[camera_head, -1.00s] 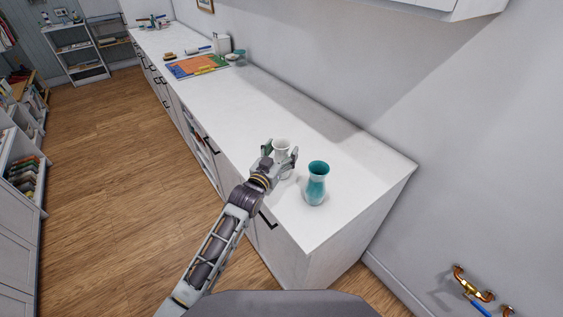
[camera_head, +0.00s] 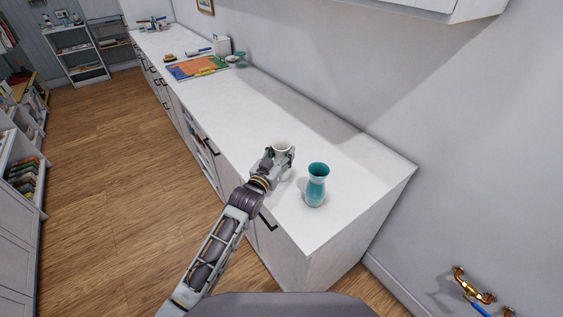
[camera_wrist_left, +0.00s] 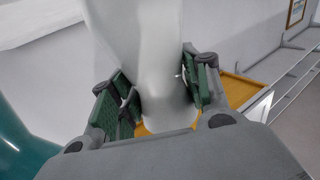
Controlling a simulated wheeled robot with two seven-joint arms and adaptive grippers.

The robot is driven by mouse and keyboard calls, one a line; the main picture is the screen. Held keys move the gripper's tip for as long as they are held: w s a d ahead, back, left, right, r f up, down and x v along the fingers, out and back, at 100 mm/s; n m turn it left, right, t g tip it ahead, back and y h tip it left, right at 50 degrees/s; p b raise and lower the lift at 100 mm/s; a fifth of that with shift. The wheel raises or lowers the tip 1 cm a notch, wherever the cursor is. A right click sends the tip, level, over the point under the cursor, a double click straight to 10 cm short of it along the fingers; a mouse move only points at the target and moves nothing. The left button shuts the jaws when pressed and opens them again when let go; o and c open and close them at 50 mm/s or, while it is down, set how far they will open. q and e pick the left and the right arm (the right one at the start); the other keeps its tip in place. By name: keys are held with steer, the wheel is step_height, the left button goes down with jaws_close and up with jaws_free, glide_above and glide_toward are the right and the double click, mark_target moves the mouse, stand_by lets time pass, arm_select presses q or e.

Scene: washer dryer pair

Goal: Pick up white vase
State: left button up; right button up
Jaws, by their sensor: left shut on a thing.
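The white vase (camera_head: 281,146) stands upright on the white counter (camera_head: 330,150), with its rim showing above my left gripper (camera_head: 279,155). In the left wrist view the vase (camera_wrist_left: 150,55) is between the green-padded fingers of my left gripper (camera_wrist_left: 160,95), which are shut on it. Its lower part is hidden by the gripper in the head view, so I cannot tell whether its base touches the counter. A teal vase (camera_head: 316,186) stands just to the right of the gripper; part of it also shows in the left wrist view (camera_wrist_left: 18,150). My right gripper is not in view.
A colourful mat (camera_head: 190,68) and small items lie farther back on the counter. The counter between them and the white vase is clear. A wall runs along the right. Shelves with books (camera_head: 25,175) stand at the left beyond the open wooden floor.

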arm_select(q)
steer(key=shift+r, duration=0.15)
steer(key=shift+r, duration=4.9)
